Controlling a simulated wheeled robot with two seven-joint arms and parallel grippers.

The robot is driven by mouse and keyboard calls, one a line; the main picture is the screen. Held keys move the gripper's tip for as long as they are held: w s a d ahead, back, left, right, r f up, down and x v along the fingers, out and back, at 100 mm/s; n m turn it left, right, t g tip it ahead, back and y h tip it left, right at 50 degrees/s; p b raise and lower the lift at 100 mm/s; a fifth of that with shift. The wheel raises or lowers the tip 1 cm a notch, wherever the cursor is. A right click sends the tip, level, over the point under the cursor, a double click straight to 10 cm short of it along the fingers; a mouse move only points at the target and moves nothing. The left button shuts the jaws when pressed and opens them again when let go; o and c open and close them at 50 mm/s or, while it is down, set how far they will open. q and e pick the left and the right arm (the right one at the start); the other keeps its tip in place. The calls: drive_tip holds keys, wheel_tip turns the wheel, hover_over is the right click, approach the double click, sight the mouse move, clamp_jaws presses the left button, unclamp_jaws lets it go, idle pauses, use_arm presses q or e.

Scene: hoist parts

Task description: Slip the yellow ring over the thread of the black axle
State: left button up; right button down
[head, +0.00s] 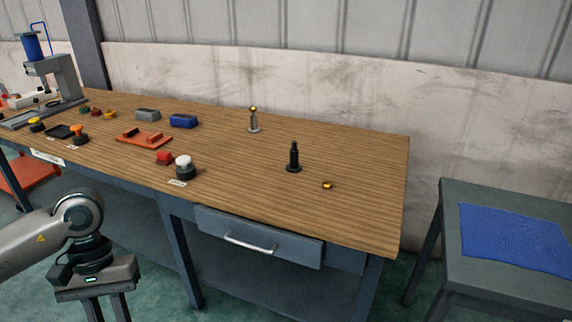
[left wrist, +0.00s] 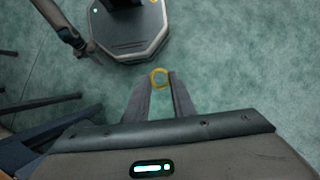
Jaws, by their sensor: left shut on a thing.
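The black axle (head: 294,158) stands upright on its round foot, on the right half of the wooden table. My left gripper (left wrist: 160,84) is shut on a yellow ring (left wrist: 159,77), held between the fingertips above the floor. In the head view my left gripper hangs in front of the table at lower left, its fingertips cut off by the frame. What looks like my right arm shows at top left of the left wrist view, with its gripper (left wrist: 91,49) too small to read.
A grey axle (head: 254,124) with a yellow top stands behind the black one. A small yellow part (head: 327,185) lies to its right. Several red, blue and grey parts and a white-capped button (head: 184,167) sit further left.

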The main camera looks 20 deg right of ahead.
use_arm(q)
drive_tip(key=w+x, duration=0.2)
drive_tip(key=x, duration=1.2)
drive_tip(key=shift+f, duration=0.5)
drive_tip(key=shift+d, duration=0.1)
